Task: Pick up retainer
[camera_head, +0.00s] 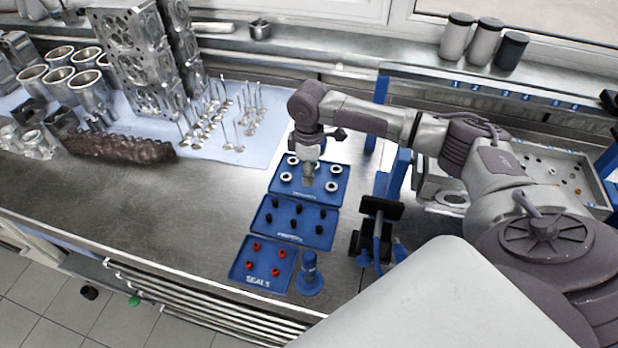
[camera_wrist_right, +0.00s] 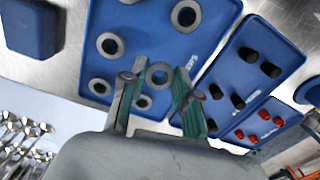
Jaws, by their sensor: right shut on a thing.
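Grey ring-shaped retainers stand in the rear blue tray (camera_head: 317,198); one retainer (camera_head: 331,186) shows at its right side. My right gripper (camera_head: 308,180) reaches down over this tray from the right arm. In the right wrist view its green-padded fingers (camera_wrist_right: 157,84) are on either side of one retainer (camera_wrist_right: 158,73) and shut on it. I cannot tell whether this retainer is clear of the tray. Other retainers, such as one (camera_wrist_right: 110,44), sit around it in the tray. My left gripper is not in view.
A blue tray of black parts (camera_head: 262,228) and a tray of red seals (camera_head: 236,272) lie in front. A blue bottle (camera_head: 309,272) stands beside them. Valves (camera_head: 232,134) stand on a pale mat to the left. The steel bench at the front left is clear.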

